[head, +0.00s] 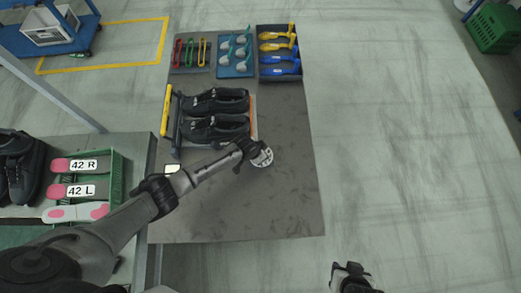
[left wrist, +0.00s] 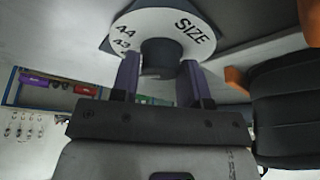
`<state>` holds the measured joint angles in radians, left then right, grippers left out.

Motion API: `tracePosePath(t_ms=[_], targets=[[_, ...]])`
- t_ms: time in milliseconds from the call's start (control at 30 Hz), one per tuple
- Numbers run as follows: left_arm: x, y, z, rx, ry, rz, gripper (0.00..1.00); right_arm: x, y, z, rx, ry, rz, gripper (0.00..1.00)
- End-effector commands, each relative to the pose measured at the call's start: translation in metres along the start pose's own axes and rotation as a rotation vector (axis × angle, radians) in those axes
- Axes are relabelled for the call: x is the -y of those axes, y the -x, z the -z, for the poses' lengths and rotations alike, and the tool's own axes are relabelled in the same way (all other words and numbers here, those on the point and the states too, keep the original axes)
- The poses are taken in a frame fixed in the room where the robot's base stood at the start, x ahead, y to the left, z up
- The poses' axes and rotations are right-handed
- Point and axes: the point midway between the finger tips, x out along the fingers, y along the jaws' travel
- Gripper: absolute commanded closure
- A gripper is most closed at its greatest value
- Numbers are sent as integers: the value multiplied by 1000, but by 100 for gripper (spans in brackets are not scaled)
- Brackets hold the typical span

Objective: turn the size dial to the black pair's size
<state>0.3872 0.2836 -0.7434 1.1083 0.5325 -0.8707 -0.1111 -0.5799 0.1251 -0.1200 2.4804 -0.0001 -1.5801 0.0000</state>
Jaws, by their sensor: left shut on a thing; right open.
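The size dial (head: 264,158) is a white disc on the grey table, at the end of my left arm. In the left wrist view the dial (left wrist: 186,25) shows "SIZE", "44" and "43"; other marks are hidden. My left gripper (left wrist: 157,80) is shut on its dark central knob (left wrist: 160,52), one finger on each side. In the head view the left gripper (head: 251,150) covers part of the dial. The black pair (head: 216,114) lies side by side on a rack just behind the arm. My right gripper (head: 352,279) is open and empty at the bottom edge.
A green crate (head: 122,165) on the left holds pink-ended pieces labelled "42 R" and "42 L", beside other black shoes (head: 18,168). Trays with coloured tools (head: 279,50) and grey-white parts (head: 236,54) stand at the table's back. The table's front right (head: 270,210) is clear.

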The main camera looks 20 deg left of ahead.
Motion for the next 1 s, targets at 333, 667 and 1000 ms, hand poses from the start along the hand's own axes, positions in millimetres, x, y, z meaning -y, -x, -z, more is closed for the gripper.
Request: tracePosePath(t_ms=[333,667,1000], targets=[[-1,1,0,0,99,40,82,0,13,4,0,0,0,57],[-1,0,0,-1,113,46,82,1,13,4,0,-6,4,57],[-1,0,0,0,112,46,44,2,13,5,0,-8,7,57]])
